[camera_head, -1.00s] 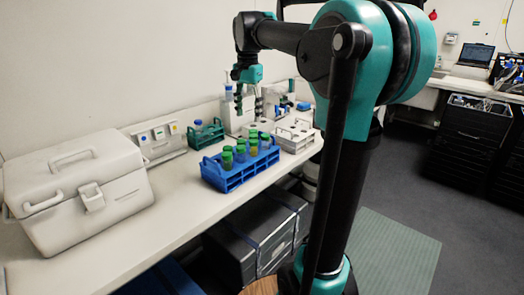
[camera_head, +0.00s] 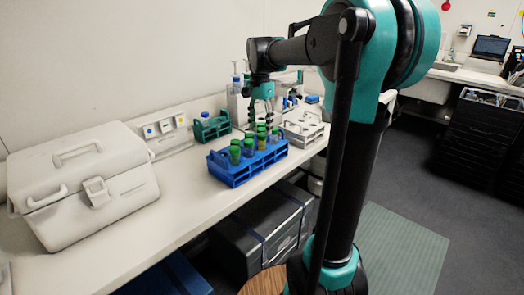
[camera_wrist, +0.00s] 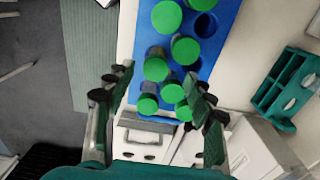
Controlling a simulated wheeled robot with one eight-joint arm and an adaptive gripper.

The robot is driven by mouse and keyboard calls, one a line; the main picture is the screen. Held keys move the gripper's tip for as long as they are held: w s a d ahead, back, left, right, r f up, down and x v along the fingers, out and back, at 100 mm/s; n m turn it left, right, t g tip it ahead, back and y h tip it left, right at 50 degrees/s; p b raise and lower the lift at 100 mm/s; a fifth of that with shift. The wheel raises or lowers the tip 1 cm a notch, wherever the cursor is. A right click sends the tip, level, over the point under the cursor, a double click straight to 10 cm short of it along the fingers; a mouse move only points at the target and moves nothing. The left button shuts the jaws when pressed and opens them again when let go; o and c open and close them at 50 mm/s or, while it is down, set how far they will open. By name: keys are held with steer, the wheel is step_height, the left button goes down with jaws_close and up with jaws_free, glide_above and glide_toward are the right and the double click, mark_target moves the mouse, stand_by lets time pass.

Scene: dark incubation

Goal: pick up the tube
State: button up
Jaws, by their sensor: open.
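Several tubes with green caps (camera_head: 248,150) stand upright in a blue rack (camera_head: 238,176) on the bench. In the wrist view the caps (camera_wrist: 156,69) sit in two rows on the blue rack (camera_wrist: 224,32). My gripper (camera_head: 263,112) points down above the far end of the rack. In the wrist view my gripper (camera_wrist: 160,92) is open, with its fingers spread either side of the near caps. It holds nothing. I cannot tell how far the fingertips are above the caps. The tube bodies are mostly hidden in the rack.
A green rack (camera_head: 213,133) with a blue-capped tube stands behind, left of the blue rack. A white rack (camera_head: 303,130) stands to its right, close by. A large white case (camera_head: 80,190) fills the bench's left. Bench between case and blue rack is clear.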

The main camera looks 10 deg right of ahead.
mark_target(262, 134)
steer(key=shift+s+d+f, duration=0.1)
steer(key=shift+d+f, duration=0.05)
steer(key=shift+f, duration=1.25)
steer(key=shift+s+d+f, duration=0.1)
steer(key=shift+f, duration=1.25)
steer(key=shift+c, duration=0.2)
jaws_close()
steer(key=shift+r, duration=0.15)
